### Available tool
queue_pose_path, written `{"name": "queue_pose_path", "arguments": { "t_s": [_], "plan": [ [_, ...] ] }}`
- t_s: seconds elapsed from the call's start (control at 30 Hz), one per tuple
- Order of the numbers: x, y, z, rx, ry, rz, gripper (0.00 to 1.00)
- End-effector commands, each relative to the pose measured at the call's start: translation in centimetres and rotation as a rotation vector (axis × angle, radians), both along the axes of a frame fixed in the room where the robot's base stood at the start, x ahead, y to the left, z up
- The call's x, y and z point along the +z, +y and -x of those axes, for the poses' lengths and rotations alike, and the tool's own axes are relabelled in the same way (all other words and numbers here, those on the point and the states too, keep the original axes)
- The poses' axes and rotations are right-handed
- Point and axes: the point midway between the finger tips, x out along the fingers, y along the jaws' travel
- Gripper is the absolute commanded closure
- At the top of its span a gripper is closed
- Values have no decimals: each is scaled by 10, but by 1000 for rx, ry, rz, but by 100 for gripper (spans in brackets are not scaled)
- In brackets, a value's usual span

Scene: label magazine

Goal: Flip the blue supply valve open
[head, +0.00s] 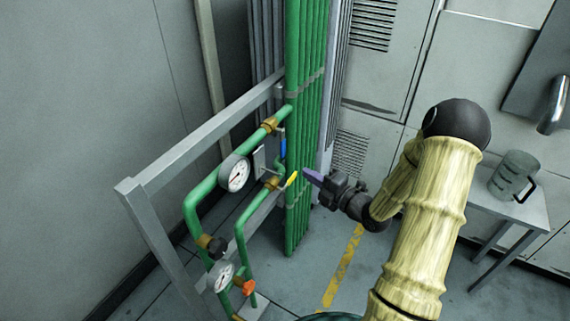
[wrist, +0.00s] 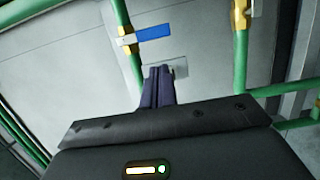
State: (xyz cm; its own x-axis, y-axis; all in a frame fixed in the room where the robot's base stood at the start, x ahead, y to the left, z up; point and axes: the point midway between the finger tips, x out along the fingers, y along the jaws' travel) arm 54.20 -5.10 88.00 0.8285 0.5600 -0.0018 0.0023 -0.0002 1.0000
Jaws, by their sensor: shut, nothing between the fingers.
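The blue valve handle (head: 283,147) hangs down from a brass valve body (head: 269,125) on the upper green pipe. In the wrist view the blue handle (wrist: 155,32) points right from its brass body (wrist: 127,40), crosswise to the green pipe. My gripper (head: 308,174) has purple fingers, shut and empty, pointing left toward the pipework. In the wrist view the fingertips (wrist: 160,71) are just below the blue handle in the picture, with a visible gap. In the head view they are right of and slightly below it.
A yellow handle (head: 291,179) is close to my fingertips in the head view. Gauges (head: 235,173), an orange knob (head: 248,287) and a grey rail frame (head: 190,150) surround the valves. Vertical green pipes (head: 304,100) stand behind. A mug (head: 511,176) stands on a table at right.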

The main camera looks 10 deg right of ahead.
Motion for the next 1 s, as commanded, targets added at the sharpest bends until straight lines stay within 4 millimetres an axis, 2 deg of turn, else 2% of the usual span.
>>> {"name": "queue_pose_path", "arguments": {
  "t_s": [0.3, 0.47, 1.0],
  "plan": [
    [1, 0, 0, 1, -4, 0, 100],
    [1, 5, -7, 3, -4, 0, 100],
    [1, 51, -75, 1, -2, 0, 100]
  ]
}}
